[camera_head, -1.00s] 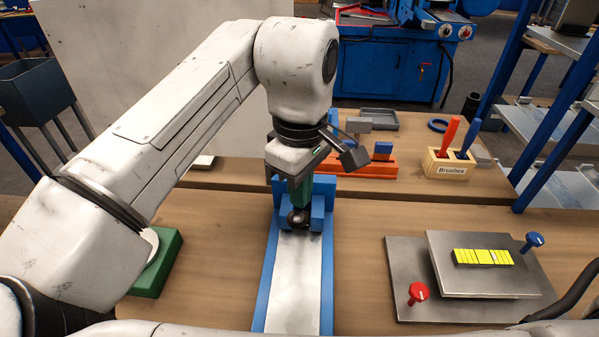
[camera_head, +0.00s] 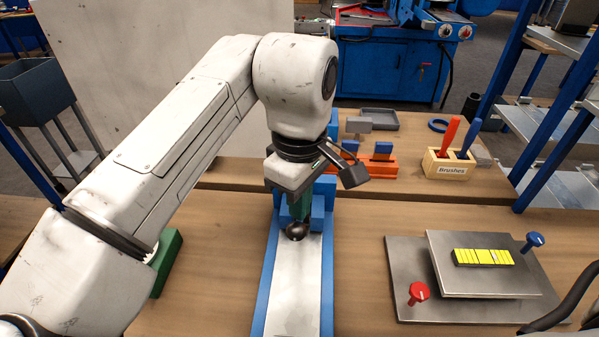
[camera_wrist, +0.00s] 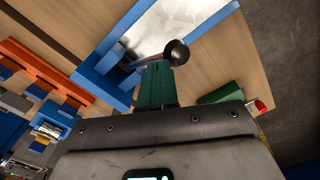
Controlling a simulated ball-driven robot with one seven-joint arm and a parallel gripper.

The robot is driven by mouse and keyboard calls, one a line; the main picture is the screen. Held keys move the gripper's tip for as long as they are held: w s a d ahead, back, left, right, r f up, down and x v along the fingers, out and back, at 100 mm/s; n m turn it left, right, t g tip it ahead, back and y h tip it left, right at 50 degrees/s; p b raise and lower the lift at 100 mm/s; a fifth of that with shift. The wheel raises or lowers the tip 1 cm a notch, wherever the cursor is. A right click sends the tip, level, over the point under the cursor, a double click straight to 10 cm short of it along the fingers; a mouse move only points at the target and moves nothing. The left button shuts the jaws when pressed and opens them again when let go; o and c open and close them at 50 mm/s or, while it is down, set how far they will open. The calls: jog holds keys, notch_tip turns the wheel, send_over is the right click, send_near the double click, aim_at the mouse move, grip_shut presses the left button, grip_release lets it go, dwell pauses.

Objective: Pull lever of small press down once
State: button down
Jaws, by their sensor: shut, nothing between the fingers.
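The small press (camera_head: 324,195) is blue, with a long bright metal plate in a blue frame toward me. Its lever ends in a black ball knob (camera_head: 296,231), low above the plate's far end. In the wrist view, the knob (camera_wrist: 176,52) and a thin metal lever rod (camera_wrist: 136,63) show just past my fingertips. My gripper (camera_head: 300,211) has green fingers, shut and empty, pointing down beside the knob. In the wrist view the fingers (camera_wrist: 157,68) overlap the rod close to the knob; they seem to touch it, but contact is not certain.
A steel plate fixture (camera_head: 400,270) with red and blue knobs stands at right. A brush box (camera_head: 447,165) and orange holder (camera_head: 375,168) sit behind. A green block (camera_head: 166,262) is partly hidden by my arm at left. Table between press and fixture is clear.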

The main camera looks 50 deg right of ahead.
aim_at(298, 226)
jog(key=shift+s+a+f, duration=0.15)
jog(key=shift+f, duration=0.2)
jog(key=shift+s+a+f, duration=0.2)
jog(key=shift+a+f, duration=0.15)
jog(key=shift+f, duration=0.05)
dwell(0.5)
jog(key=shift+s+a+f, duration=0.2)
jog(key=shift+a+f, duration=0.1)
jog(key=shift+f, duration=0.3)
jog(key=shift+s+a+f+b, duration=0.15)
jog(key=shift+a+f+b, duration=0.1)
jog(key=shift+f+b, duration=0.2)
jog(key=shift+f, duration=0.15)
